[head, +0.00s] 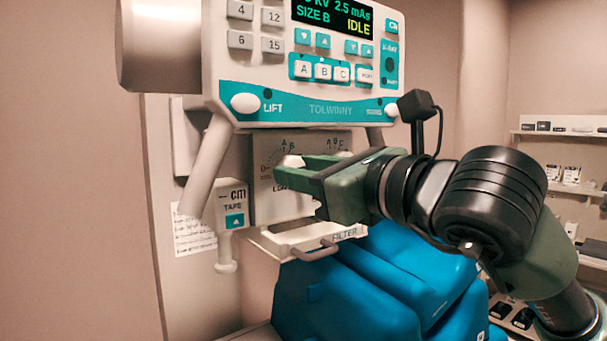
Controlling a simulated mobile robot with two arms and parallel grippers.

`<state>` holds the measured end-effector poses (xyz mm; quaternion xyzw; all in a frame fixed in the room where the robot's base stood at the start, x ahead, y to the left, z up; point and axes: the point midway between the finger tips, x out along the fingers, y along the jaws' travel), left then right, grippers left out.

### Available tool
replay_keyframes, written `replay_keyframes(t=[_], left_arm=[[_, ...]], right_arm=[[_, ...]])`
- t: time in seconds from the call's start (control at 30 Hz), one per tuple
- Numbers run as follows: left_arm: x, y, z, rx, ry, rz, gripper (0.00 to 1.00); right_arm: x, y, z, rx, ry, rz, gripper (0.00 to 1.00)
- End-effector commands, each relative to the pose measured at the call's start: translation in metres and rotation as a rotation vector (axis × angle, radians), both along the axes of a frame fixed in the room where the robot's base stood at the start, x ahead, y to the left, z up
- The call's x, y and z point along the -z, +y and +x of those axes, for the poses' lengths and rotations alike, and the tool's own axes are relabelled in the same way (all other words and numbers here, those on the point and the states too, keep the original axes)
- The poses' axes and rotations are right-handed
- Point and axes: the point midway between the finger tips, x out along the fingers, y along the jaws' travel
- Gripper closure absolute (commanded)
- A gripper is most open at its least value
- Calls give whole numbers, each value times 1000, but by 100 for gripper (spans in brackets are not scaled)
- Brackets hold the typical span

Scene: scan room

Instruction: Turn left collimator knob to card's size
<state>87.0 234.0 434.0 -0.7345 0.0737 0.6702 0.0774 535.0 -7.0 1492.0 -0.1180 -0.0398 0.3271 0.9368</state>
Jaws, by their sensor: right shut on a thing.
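The collimator face (263,205) hangs below the console, with a printed dial scale showing letters such as A and B. A pale left collimator knob (291,161) shows at the tips of my right gripper (289,169), which reaches in from the right and is shut on it. The fingers hide much of the knob and its pointer, so its setting cannot be read. The right-hand dial is mostly behind my gripper. The console display (333,20) reads SIZE B and IDLE. No separate size card can be made out. My left gripper is out of view.
The console (300,100) with its buttons is just above my gripper. A filter tray (310,240) with a handle juts out below. A tape unit (232,207) hangs at the left. A blue padded thing (370,290) fills the space underneath. Shelves (570,185) stand far right.

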Motion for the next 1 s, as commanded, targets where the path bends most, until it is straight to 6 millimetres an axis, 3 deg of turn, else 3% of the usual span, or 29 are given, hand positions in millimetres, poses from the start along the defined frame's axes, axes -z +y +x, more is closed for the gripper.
replay_keyframes(t=[0.5,1.0], left_arm=[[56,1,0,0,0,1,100],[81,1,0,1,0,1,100]], right_arm=[[3,0,-1,0,-235,-317,100],[1,1,-1,-1,-473,-650,100]])
